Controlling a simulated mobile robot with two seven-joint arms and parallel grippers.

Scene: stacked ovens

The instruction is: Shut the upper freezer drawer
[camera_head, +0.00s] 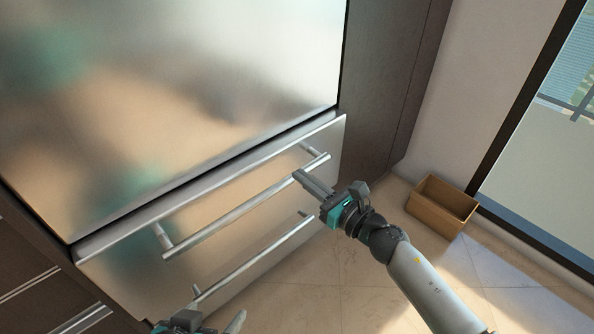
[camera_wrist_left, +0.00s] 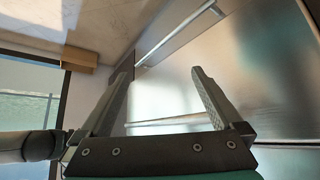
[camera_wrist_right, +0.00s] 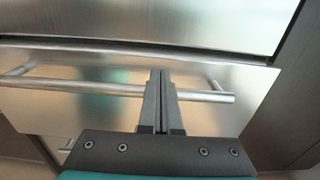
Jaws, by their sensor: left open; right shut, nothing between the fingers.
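The upper freezer drawer (camera_head: 235,190) has a brushed metal front with a long bar handle (camera_head: 245,208). Its top edge shows as a pale band in front of the large door above, so it looks slightly out. My right gripper (camera_head: 298,174) is shut and empty at the right part of that handle. In the right wrist view its fingers (camera_wrist_right: 161,72) overlap the bar (camera_wrist_right: 80,88); contact cannot be told. My left gripper (camera_head: 205,324) is low at the bottom edge, partly cut off. In the left wrist view its fingers (camera_wrist_left: 158,75) are open with nothing between them.
A lower drawer with its own bar handle (camera_head: 255,262) sits below. The large metal door (camera_head: 180,90) is above. A brown open box (camera_head: 442,207) stands on the floor at right, by a dark-framed window (camera_head: 550,130). The tiled floor between is clear.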

